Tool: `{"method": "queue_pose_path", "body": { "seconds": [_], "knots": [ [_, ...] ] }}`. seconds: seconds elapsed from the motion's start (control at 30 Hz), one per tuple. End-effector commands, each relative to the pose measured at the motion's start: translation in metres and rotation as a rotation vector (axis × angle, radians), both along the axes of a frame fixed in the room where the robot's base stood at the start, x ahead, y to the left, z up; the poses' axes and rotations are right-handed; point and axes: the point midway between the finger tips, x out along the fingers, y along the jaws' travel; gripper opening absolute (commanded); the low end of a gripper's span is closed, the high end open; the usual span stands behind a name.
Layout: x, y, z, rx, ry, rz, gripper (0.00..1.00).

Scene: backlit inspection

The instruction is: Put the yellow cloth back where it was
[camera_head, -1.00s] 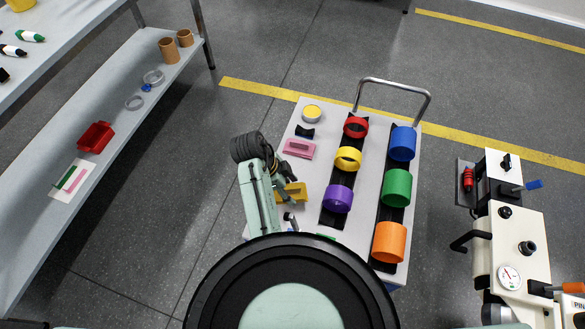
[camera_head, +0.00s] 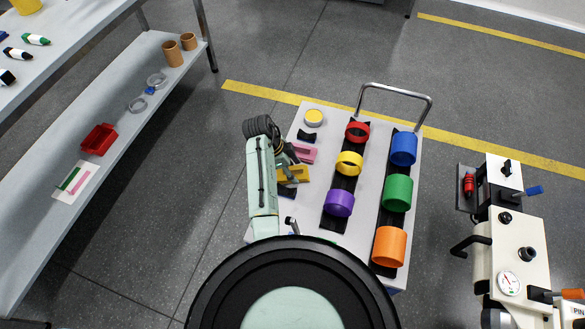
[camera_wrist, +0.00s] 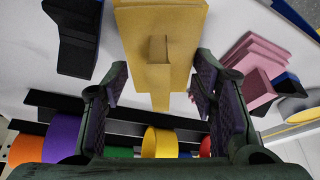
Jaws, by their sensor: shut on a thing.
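The yellow cloth (camera_head: 293,175) is a folded ochre block over the left part of the cart top (camera_head: 318,241). In the wrist view the cloth (camera_wrist: 160,25) fills the top middle, with a narrow raised part reaching down between my fingers. My gripper (camera_wrist: 160,88) is shut on this cloth; in the head view my gripper (camera_head: 285,168) sits at the cloth's left side, partly hidden by my arm. A pink folded cloth (camera_head: 305,153) lies just beyond it, partly covered. I cannot tell how high the yellow cloth is above the cart.
A yellow-topped tin (camera_head: 314,117) and a small black holder (camera_head: 307,136) are farther up the cart. Two black racks hold coloured rolls, including a purple one (camera_head: 339,203) and an orange one (camera_head: 389,246). A white machine (camera_head: 513,235) stands right; shelves (camera_head: 130,105) stand left.

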Motion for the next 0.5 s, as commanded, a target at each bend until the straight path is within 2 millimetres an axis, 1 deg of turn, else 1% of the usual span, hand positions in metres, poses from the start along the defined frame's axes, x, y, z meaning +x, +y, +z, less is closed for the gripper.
{"method": "queue_pose_path", "body": {
  "seconds": [0.2,0.23,0.5],
  "knots": [
    [-0.0002,0.0000,-0.0034,0.000,0.000,0.000,0.30],
    [-0.0001,0.0000,-0.0026,0.000,0.000,0.000,0.54],
    [-0.0003,-0.0001,-0.0022,0.000,0.001,0.000,0.72]
  ]
}}
